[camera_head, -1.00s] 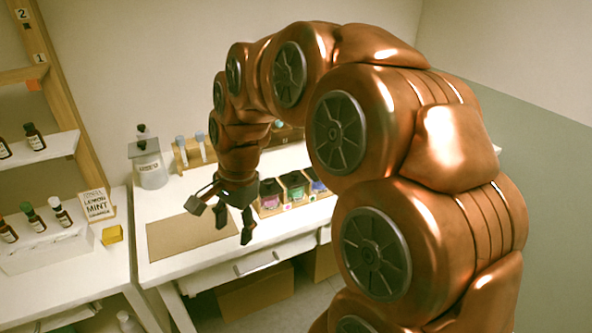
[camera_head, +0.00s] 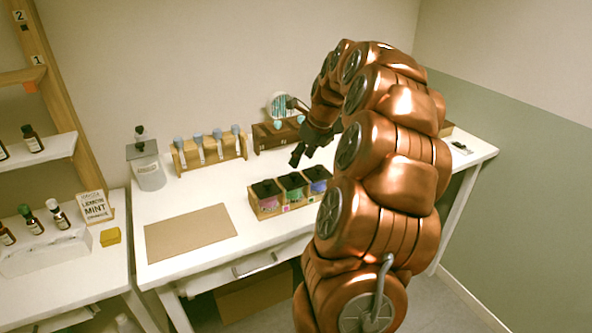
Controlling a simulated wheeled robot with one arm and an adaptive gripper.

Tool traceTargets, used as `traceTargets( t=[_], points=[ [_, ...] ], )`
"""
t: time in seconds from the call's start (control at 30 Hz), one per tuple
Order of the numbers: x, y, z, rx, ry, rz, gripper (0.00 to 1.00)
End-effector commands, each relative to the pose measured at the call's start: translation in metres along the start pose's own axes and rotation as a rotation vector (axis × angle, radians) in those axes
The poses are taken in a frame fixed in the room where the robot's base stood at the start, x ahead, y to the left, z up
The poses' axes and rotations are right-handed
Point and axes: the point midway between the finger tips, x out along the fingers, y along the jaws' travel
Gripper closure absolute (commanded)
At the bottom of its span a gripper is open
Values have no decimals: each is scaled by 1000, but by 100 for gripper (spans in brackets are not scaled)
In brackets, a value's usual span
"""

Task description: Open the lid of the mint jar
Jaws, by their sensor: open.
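Three small jars with dark square lids stand in a row in a wooden holder (camera_head: 270,213) on the white table. The left jar (camera_head: 267,199) looks pink, the middle jar (camera_head: 292,191) green, and the right jar (camera_head: 317,183) purple-blue. All three lids are on. Their labels are too small to read, so I cannot tell for sure which is mint. My gripper (camera_head: 312,148) is open and empty, above and behind the right jar, touching none of them. Part of it is hidden by my arm.
A brown mat (camera_head: 190,232) lies on the table left of the jars. Behind stand a wooden rack of vials (camera_head: 210,150), a grey canister (camera_head: 149,168) and a small wooden drawer box (camera_head: 270,136). A lemon mint sign (camera_head: 95,207) stands on the left table with several bottles.

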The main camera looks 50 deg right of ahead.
Motion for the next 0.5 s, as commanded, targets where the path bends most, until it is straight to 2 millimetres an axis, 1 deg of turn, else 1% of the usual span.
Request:
traceTargets(
  t=[0.33, 0.5],
  points=[
    [47, 1, 1, -2, 2, 4, 44],
    [63, 2, 0, -5, 3, 3, 44]
  ],
)
